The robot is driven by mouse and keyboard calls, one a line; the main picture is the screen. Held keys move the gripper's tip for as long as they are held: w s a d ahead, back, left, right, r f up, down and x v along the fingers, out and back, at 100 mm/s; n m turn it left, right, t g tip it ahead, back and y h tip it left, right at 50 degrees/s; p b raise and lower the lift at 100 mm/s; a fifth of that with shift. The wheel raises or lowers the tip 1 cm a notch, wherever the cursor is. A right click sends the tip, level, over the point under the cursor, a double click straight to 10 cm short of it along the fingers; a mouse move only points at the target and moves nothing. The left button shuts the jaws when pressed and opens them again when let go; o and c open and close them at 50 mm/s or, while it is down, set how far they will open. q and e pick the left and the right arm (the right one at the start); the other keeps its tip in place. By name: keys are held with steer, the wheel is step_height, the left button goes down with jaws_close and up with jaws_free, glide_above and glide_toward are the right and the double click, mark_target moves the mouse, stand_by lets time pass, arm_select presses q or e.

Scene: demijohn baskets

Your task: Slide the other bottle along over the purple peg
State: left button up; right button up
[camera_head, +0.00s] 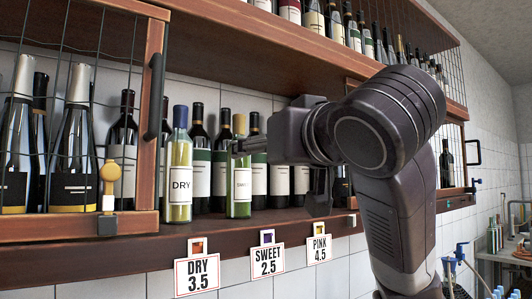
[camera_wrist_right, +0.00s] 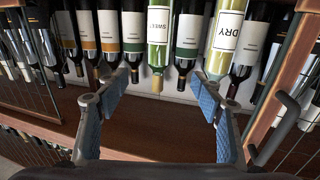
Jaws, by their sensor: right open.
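The SWEET bottle (camera_head: 241,187), pale green with a yellow cap, stands upright on the shelf, left of the purple peg (camera_head: 267,237) in the picture. The peg sits above the SWEET 2.5 card. The DRY bottle (camera_head: 179,160), with yellowish glass and a blue cap, stands further left. My right gripper (camera_head: 283,172) is open in front of the bottles, and one finger partly covers the SWEET bottle. In the right wrist view, the SWEET bottle (camera_wrist_right: 159,45) shows between the open fingers (camera_wrist_right: 160,88); contact is not visible. The DRY bottle (camera_wrist_right: 225,35) is right of it. My left gripper is not in view.
Dark wine bottles (camera_head: 198,165) stand close behind in a row. A wire-mesh door (camera_head: 150,130) closes the left end. DRY 3.5 (camera_head: 197,275) and PINK 4.5 (camera_head: 319,248) cards hang on the shelf's front edge. The shelf above (camera_head: 240,45) limits height.

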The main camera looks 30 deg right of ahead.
steer(key=shift+s, duration=0.1)
steer(key=s+a+b, duration=0.1)
steer(key=s+b, duration=0.4)
steer(key=s, duration=0.1)
steer(key=shift+s, duration=0.4)
steer(key=shift+a, duration=0.1)
stand_by(0.6)
